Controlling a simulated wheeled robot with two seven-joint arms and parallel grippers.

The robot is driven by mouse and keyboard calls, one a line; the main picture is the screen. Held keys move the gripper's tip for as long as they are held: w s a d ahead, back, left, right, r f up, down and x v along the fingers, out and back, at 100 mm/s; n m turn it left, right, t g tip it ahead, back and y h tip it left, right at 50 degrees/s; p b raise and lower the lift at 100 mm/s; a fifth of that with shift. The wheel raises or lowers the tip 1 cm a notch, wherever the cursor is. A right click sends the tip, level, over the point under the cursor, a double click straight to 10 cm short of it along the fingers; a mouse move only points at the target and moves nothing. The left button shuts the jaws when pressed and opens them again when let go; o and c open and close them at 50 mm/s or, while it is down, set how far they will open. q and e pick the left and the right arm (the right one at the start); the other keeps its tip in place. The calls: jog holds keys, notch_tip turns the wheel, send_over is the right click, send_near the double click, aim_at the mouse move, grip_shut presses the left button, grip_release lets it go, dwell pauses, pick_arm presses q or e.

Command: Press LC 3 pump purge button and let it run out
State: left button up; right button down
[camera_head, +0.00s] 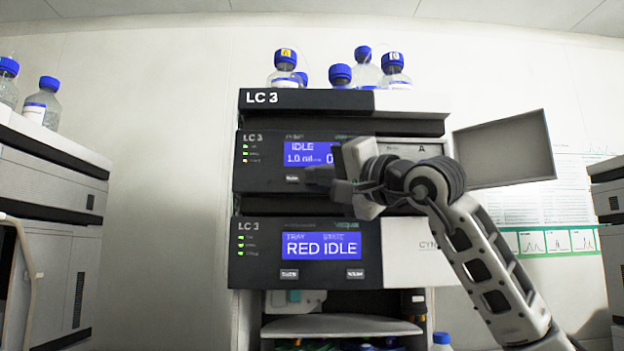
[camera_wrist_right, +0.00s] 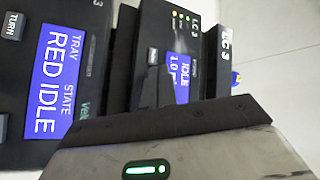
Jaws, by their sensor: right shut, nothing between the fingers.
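The LC 3 stack stands in the middle of the head view. Its upper module, the pump (camera_head: 262,180), has a blue screen (camera_head: 300,153) reading IDLE and 1.0 ml, partly hidden by my right gripper. A small button (camera_head: 292,179) with unreadable lettering sits below that screen; it also shows in the right wrist view (camera_wrist_right: 153,57). My right gripper (camera_head: 318,178) is shut and empty, pointing left in front of the pump panel, just right of the button. I cannot tell whether it touches the panel. My left gripper is out of view.
Below is an LC 3 module with a screen (camera_head: 320,246) reading RED IDLE and two buttons. Blue-capped bottles (camera_head: 366,70) stand on top of the stack. A grey monitor (camera_head: 505,150) is at right. Other stacks (camera_head: 50,190) stand at both sides.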

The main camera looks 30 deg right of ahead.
dwell(0.5)
jog(key=shift+w+d+p, duration=0.2)
jog(key=shift+w+p, duration=0.1)
jog(key=shift+w, duration=0.05)
jog(key=shift+w+d+p, duration=0.25)
jog(key=shift+w+p, duration=0.1)
jog(key=shift+w, duration=0.05)
dwell(0.7)
jog(key=shift+s+a, duration=0.1)
jog(key=shift+s, duration=0.1)
jog(key=shift+s+a, duration=0.35)
jog(key=shift+s, duration=0.2)
